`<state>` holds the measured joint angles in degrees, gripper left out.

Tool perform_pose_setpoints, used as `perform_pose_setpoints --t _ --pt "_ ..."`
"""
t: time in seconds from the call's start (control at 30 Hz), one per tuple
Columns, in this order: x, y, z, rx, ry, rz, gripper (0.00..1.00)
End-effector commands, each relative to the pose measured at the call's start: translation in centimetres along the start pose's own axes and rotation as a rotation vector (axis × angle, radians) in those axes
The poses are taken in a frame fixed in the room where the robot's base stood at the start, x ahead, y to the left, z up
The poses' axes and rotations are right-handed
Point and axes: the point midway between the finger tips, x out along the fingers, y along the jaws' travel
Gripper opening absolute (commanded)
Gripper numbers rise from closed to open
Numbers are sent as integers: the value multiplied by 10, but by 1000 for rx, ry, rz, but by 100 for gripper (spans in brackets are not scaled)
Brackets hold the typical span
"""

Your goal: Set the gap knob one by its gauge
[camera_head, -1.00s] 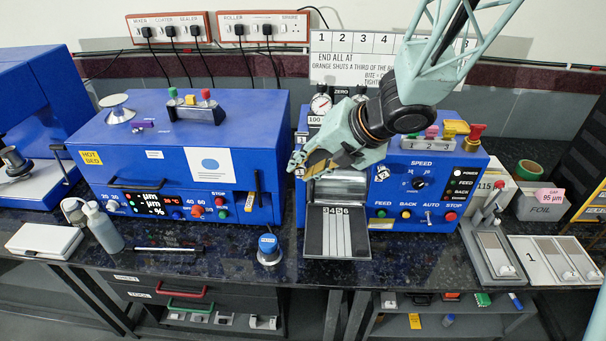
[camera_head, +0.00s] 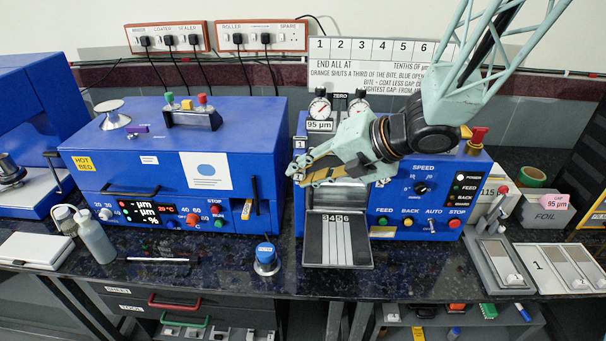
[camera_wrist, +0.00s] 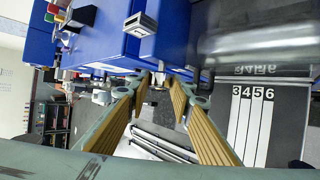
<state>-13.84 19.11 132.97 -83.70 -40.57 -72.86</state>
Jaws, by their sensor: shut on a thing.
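The blue roller machine (camera_head: 400,215) stands at centre right, with two dial gauges on top. The left gauge (camera_head: 319,108) has a readout plate (camera_head: 320,126) showing 95 µm; the needle is too small to read. My gripper (camera_head: 297,173) reaches across the machine's front left edge, by a small tag marked 1 (camera_head: 300,144). Its fingers cover the gap knob in the head view. In the wrist view the fingertips (camera_wrist: 169,84) are close together beside the blue housing (camera_wrist: 100,30), shut on a small greyish part, seemingly gap knob one, mostly hidden.
The feed tray (camera_head: 338,258) with strips numbered 3 to 6 lies below my gripper. A pink tag (camera_head: 555,198) reading gap 95 µm is on the foil box (camera_head: 543,216). A blue-topped jar (camera_head: 266,258) stands left of the tray. The hot-bed coater (camera_head: 120,165) is farther left.

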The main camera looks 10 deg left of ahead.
Motion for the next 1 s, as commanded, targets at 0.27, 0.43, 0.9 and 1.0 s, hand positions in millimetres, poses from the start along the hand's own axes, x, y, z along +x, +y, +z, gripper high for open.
perform_pose_setpoints --t 0.27,0.43,0.9,1.0 --pt "0 -1 -1 0 2 -2 33" --pt "0 0 -1 0 1 -1 35" --pt "-10 0 0 0 -1 0 35" --pt "-18 0 1 0 -2 0 35"
